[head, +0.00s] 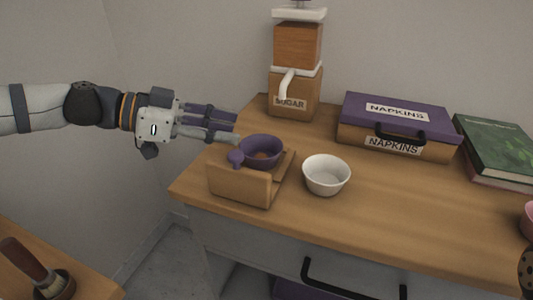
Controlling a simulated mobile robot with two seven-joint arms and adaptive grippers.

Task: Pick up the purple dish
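The purple dish (262,150) is a small round bowl with a short handle or spout on its left side. It sits in a light wooden holder (240,187) at the left end of the wooden counter. My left gripper (238,127) reaches in from the left, with its fingers pointing right. Its tips are just behind and left of the dish in the picture, seemingly apart from it. The fingers look spread, with nothing between them. The lower part of the dish is partly hidden by the holder. My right gripper does not show.
A white bowl (326,175) stands just right of the holder. Behind are a wooden sugar dispenser (296,92) and a napkin box (398,122). A drawer handle (350,284) juts from the counter's front. The counter's front middle is clear.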

